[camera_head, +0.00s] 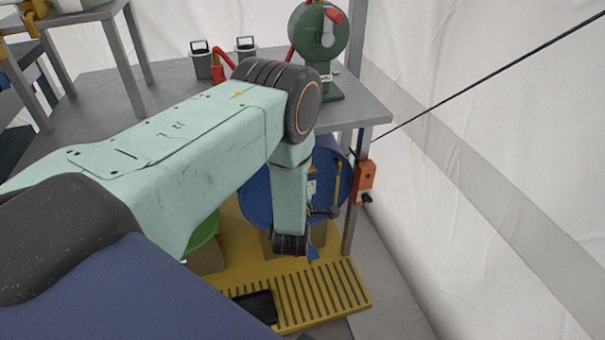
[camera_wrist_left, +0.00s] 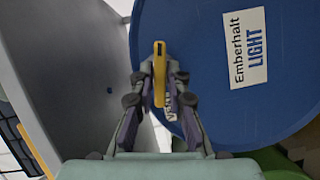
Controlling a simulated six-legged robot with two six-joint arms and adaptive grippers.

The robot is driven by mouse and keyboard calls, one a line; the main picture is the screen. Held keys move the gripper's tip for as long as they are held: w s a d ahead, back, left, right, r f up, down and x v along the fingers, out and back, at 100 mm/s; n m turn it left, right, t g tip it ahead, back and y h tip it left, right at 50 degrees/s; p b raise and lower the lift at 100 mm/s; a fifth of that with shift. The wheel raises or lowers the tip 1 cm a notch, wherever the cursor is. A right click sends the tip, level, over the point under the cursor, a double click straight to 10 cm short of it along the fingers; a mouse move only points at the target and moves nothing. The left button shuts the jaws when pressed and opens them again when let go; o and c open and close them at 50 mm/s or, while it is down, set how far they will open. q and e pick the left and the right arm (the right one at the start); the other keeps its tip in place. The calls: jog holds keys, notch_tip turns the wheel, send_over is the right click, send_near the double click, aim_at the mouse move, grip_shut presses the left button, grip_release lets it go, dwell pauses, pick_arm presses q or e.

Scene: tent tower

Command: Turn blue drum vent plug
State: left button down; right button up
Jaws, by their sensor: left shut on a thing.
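The blue drum (camera_head: 257,195) lies on its side under the grey bench, with its round face toward the front right. In the left wrist view the blue drum (camera_wrist_left: 205,75) fills the right side and bears a white label reading "Emberhalt LIGHT". A yellow, flat-handled plug (camera_wrist_left: 159,88) stands at the drum's edge, upright in the picture. My left gripper (camera_wrist_left: 161,72) is shut on this plug, one finger on each side. My right gripper is not in view.
A yellow slatted tray (camera_head: 352,298) lies below the drum. A green drum (camera_head: 205,232) is partly hidden behind my arm. An orange box (camera_head: 364,182) hangs on the bench leg. The grey bench (camera_head: 357,108) carries a green reel (camera_head: 318,38) and grey canisters.

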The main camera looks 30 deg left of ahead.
pick_arm(q)
jog(key=shift+s+f+n, duration=0.1)
jog(key=shift+n, duration=0.2)
jog(key=c, duration=1.4)
grip_release()
jog(key=f+v, duration=0.1)
jog(key=v, duration=1.1)
jog(key=shift+r, duration=0.45)
